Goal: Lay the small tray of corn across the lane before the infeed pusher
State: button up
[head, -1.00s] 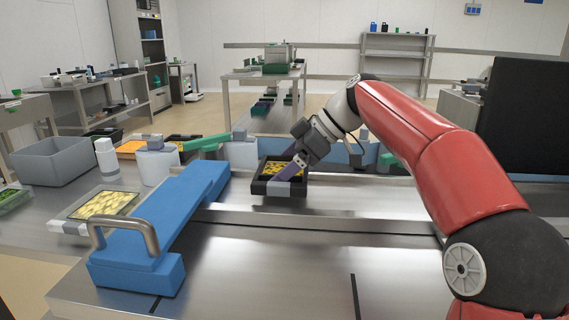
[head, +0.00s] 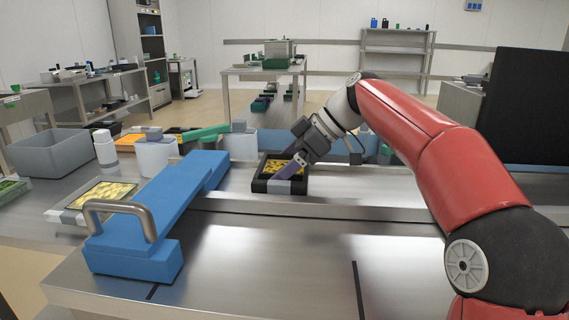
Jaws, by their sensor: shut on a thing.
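The small black tray of corn (head: 262,187) sits at the middle of the steel lane (head: 372,188), behind the front rail. Yellow corn shows inside its dark rim. My gripper (head: 290,175) reaches down from the upper right and is shut on the tray's near right side, by a grey patch. I cannot tell whether the tray's underside touches the lane. The blue pusher (head: 180,200), with a grey metal handle, lies at an angle to the left of the tray, with a gap between them.
A pale tray of yellow food (head: 103,194) lies left of the pusher. A grey bin (head: 50,155), a white bottle (head: 105,150) and a white tub (head: 157,157) stand behind it. A blue rail (head: 330,146) runs behind the lane. The lane right of the tray is clear.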

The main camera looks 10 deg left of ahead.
dwell(0.4)
jog(key=o, duration=0.9)
jog(key=shift+c, duration=0.2)
jog(key=shift+r+p, duration=3.15)
jog(key=shift+r, duration=0.35)
